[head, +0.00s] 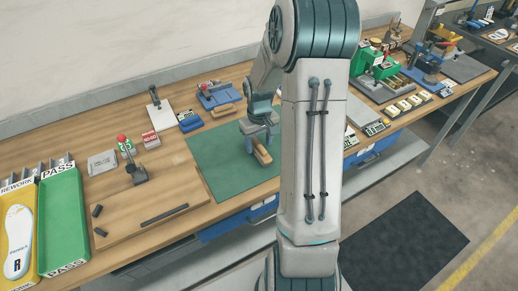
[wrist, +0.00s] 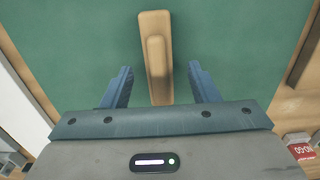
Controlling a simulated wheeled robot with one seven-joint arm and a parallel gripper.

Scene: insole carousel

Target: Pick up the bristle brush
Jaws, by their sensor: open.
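The bristle brush, a tan wooden block with a raised narrower grip, lies on the green mat; it shows in the wrist view (wrist: 154,30) and the head view (head: 262,155). My gripper is over it in the head view (head: 258,142). In the wrist view my gripper (wrist: 160,70) is open, with one blue finger on each side of the brush's raised grip and a gap on both sides. The brush's far end reaches beyond the fingertips. Its bristles are hidden beneath. Part of the brush is hidden by my arm in the head view.
The green mat (head: 210,165) is otherwise clear. Left of it stand a toggle clamp (head: 138,173) on a wooden board and a green PASS tray (head: 62,220). Blue fixtures (head: 218,97) stand behind. A red-and-white box (wrist: 302,150) is at the wrist view's lower right.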

